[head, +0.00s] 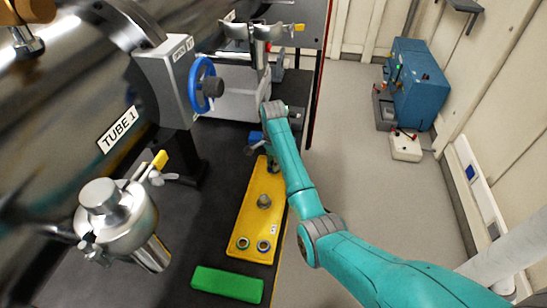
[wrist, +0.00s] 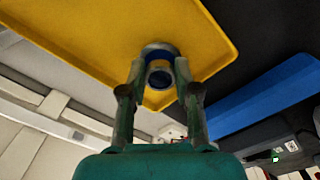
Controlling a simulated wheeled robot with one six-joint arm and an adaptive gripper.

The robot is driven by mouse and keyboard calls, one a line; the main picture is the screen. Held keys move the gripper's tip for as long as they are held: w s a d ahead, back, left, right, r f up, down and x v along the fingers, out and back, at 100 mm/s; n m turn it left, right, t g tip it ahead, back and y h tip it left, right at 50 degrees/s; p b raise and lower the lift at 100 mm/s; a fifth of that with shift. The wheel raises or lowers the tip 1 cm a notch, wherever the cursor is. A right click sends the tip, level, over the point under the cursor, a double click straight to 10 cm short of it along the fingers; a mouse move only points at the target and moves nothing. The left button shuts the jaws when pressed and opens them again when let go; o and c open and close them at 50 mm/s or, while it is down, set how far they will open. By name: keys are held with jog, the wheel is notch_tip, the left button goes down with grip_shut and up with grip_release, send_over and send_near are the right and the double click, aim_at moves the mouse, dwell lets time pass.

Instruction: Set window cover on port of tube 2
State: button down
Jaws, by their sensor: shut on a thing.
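In the wrist view, my gripper (wrist: 160,85) is shut on a small round metal piece with a blue band (wrist: 160,52), which looks like the window cover. The piece is at the edge of the yellow tray (wrist: 100,35); I cannot tell whether it touches the tray. In the head view, my gripper (head: 268,152) is at the far end of the yellow tray (head: 262,180), and the held piece is not clear there. A tube labelled TUBE 1 (head: 117,130) runs along the left. I cannot make out a tube 2 label or its port.
The tray also holds a grey knobbed piece (head: 264,202) and two rings (head: 243,243) near its front. A green block (head: 227,284) lies in front. A steel vessel (head: 118,215) stands left. A blue handwheel (head: 202,85) sticks out above the bench. Floor at right is mostly clear.

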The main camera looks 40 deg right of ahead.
jog(key=shift+f, duration=0.2)
jog(key=shift+f, duration=0.15)
jog(key=c, duration=0.8)
grip_release()
jog(key=shift+c, duration=0.2)
jog(key=shift+w, duration=0.1)
